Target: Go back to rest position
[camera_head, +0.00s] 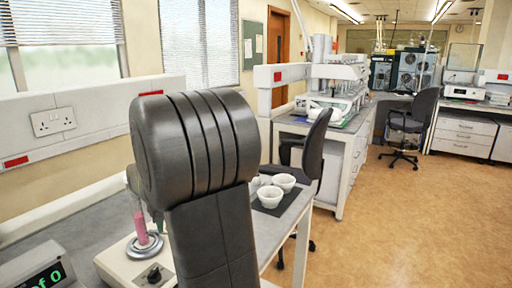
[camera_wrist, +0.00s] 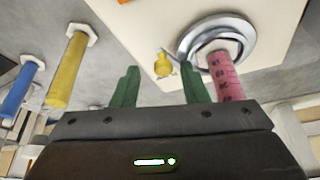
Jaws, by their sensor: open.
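My gripper (camera_wrist: 160,86) shows in the wrist view as two green fingers, spread apart with nothing held between them. A pink marked cylinder (camera_wrist: 226,76) stands just right of the right finger, on a round metal plate (camera_wrist: 240,33) of a pale device. I cannot tell whether the finger touches it. In the head view the pink cylinder (camera_head: 140,228) stands on the device left of my dark arm link, which fills the middle. The gripper is not visible in the head view.
A yellow cylinder (camera_wrist: 68,70) and a blue cylinder (camera_wrist: 18,90) are at the wrist view's left. A small yellow object (camera_wrist: 163,66) is beyond the fingers. White bowls (camera_head: 270,197) sit on a dark mat right of my arm. A chair (camera_head: 313,150) stands behind; floor (camera_head: 400,230) is clear at right.

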